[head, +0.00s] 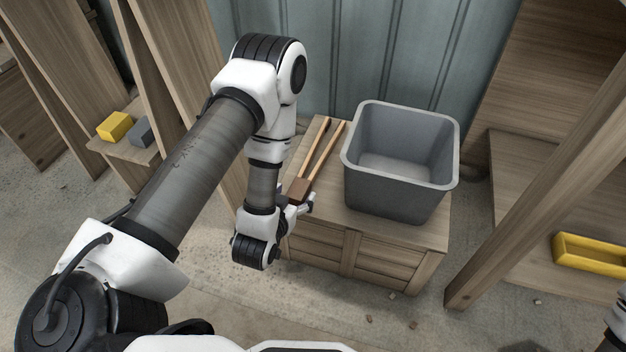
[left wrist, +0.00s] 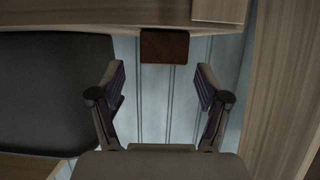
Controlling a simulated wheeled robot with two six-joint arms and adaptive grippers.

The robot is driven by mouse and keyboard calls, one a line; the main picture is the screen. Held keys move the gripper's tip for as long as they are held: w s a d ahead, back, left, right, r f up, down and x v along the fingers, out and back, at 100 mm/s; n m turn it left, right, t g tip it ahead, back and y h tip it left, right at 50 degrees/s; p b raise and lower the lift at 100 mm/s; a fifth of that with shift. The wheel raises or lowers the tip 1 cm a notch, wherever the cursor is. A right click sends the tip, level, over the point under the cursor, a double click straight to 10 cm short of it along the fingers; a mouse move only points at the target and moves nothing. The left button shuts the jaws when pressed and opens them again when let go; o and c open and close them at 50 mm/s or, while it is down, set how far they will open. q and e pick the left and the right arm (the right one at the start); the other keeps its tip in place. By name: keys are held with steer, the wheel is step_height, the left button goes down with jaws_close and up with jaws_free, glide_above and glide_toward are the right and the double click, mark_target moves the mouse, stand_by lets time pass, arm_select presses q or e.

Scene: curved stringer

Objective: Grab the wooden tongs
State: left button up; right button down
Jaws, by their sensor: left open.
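The wooden tongs (head: 318,158) lie on top of the wooden crate (head: 420,229), left of the grey bin. Their two light arms spread toward the back, and their dark brown joined end (head: 299,189) points to the front. My left gripper (head: 307,203) is at this dark end, partly hidden by my own arm. In the left wrist view my left gripper (left wrist: 160,82) is open and empty, and the dark brown end (left wrist: 165,46) shows just beyond the gap between the fingertips. I cannot tell whether they touch. My right gripper is not in view.
A grey open bin (head: 400,190) stands on the crate, close to the right of the tongs. Wooden posts rise at left and right. A yellow block (head: 115,126) and a dark grey block (head: 142,131) sit on a left ledge. A yellow tray (head: 590,268) is at the right.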

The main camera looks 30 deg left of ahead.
mark_target(300, 185)
arm_select(q)
steer(key=b+x, duration=0.4)
steer(key=x, duration=0.2)
steer(key=shift+w+a+f, duration=0.15)
steer(key=shift+w, duration=0.3)
steer(key=shift+c, duration=0.4)
steer(key=shift+s, duration=0.1)
steer(key=c, duration=1.3)
